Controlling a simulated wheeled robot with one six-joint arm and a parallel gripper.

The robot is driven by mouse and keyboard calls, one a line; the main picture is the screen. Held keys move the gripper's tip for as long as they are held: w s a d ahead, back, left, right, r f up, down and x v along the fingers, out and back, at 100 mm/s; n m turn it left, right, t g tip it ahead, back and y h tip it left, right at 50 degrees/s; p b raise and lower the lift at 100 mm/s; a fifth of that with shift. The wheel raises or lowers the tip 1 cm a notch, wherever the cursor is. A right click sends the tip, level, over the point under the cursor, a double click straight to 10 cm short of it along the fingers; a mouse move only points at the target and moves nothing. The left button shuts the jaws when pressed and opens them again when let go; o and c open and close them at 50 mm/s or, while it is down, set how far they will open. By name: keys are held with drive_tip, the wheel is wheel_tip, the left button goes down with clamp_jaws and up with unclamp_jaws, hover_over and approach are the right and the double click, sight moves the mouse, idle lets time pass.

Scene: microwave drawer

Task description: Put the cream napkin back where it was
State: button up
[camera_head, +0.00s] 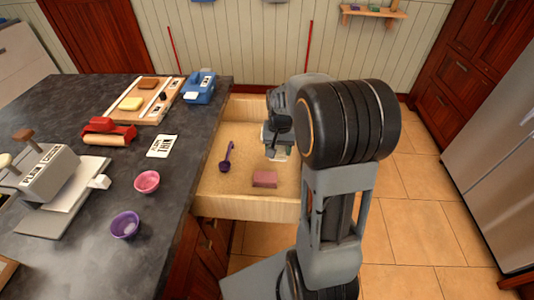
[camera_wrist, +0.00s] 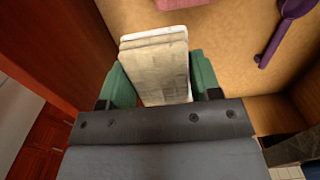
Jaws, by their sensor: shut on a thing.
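The cream napkin (camera_wrist: 155,62) is a folded, layered cream block with a pale far edge. In the wrist view it sits between the two green fingertips of my gripper (camera_wrist: 162,82), which is shut on it. In the head view my gripper (camera_head: 277,146) is over the open wooden drawer (camera_head: 248,208), on its right side. Only a small pale part of the napkin (camera_head: 281,156) shows below the fingers there. I cannot tell whether the napkin touches the drawer floor.
In the drawer, a purple spoon (camera_head: 227,158) lies to the left and a pink block (camera_head: 265,179) near the front; the floor between is bare. The dark counter (camera_head: 95,190) to the left holds a pink bowl (camera_head: 147,182), a purple bowl (camera_head: 125,225) and a card (camera_head: 162,146).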

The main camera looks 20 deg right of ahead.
drive_tip(key=w+f, duration=0.4)
drive_tip(key=w, duration=0.1)
drive_tip(key=w+f, duration=0.2)
drive_tip(key=shift+w+d, duration=0.1)
drive_tip(key=shift+w, duration=0.05)
drive_tip(key=shift+w+f, duration=0.55)
drive_tip(key=shift+f, duration=0.15)
drive_tip(key=shift+w+f, duration=0.1)
drive_tip(key=shift+f, duration=1.5)
drive_tip(key=shift+b, duration=0.3)
drive_tip(key=shift+f, duration=0.2)
drive_tip(key=o, duration=0.9)
